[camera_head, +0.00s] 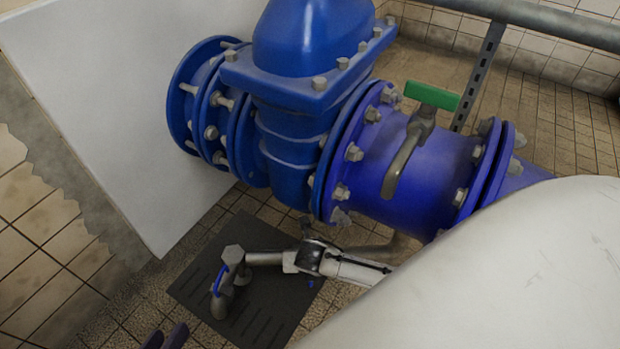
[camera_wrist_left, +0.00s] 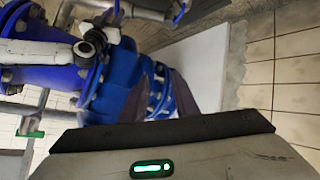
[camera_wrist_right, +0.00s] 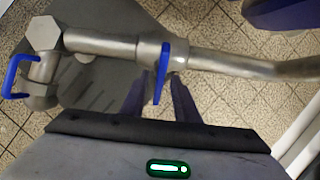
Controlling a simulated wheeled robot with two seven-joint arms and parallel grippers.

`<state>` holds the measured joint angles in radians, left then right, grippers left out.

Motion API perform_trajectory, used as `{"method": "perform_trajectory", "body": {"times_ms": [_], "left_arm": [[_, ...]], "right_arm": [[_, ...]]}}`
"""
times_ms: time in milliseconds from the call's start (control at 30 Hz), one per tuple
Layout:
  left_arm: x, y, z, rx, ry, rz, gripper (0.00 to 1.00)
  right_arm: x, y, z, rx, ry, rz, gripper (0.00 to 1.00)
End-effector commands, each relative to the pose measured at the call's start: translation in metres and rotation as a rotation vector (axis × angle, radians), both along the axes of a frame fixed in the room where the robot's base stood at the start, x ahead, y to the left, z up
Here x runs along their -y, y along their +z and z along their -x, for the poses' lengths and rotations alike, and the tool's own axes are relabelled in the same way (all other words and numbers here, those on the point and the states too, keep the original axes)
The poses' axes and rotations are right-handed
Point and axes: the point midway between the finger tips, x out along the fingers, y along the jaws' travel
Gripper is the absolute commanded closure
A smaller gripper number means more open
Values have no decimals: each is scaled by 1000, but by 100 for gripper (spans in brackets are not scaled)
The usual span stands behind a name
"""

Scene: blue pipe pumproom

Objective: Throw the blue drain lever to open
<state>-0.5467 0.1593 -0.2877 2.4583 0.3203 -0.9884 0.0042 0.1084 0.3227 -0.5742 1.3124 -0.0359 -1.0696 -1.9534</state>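The blue drain lever (camera_wrist_right: 161,72) is a thin flat handle in the right wrist view. It lies across the grey drain pipe (camera_wrist_right: 105,45), roughly at right angles to it. My right gripper (camera_wrist_right: 161,76) is open, with a dark finger on each side of the lever. Gaps show beside the lever, and depth is hard to judge. In the head view the drain pipe (camera_head: 264,258) runs low near the floor, and the lever is mostly hidden. My left gripper (camera_head: 163,338) is open and empty at the bottom left; its fingers also show in the left wrist view (camera_wrist_left: 158,76).
A large blue pipe and valve body (camera_head: 290,130) stands above the drain. It carries a separate green-handled lever (camera_head: 432,95). The drain outlet has a small blue loop (camera_wrist_right: 18,75). A dark floor mat (camera_head: 260,315) lies underneath. A white panel (camera_head: 120,110) stands at the left.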

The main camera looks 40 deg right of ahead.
Motion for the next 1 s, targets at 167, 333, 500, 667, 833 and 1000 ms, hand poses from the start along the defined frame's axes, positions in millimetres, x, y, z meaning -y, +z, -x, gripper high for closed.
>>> {"method": "perform_trajectory", "body": {"times_ms": [167,333,500,667,833,1000], "left_arm": [[0,0,0,-1,0,-1,72],[0,0,0,0,0,-2,72],[-1,1,0,-1,0,-6,72],[-3,2,0,-11,0,-24,72],[-9,-8,3,-48,1,-73,72],[-17,-19,6,-85,1,-121,72]], "right_arm": [[0,0,0,0,0,0,96],[0,0,0,0,0,0,100],[0,1,0,-7,13,11,100],[-1,3,-1,-30,52,45,100],[-2,5,-2,-71,131,113,100],[-3,4,-3,-130,240,204,100]]}}
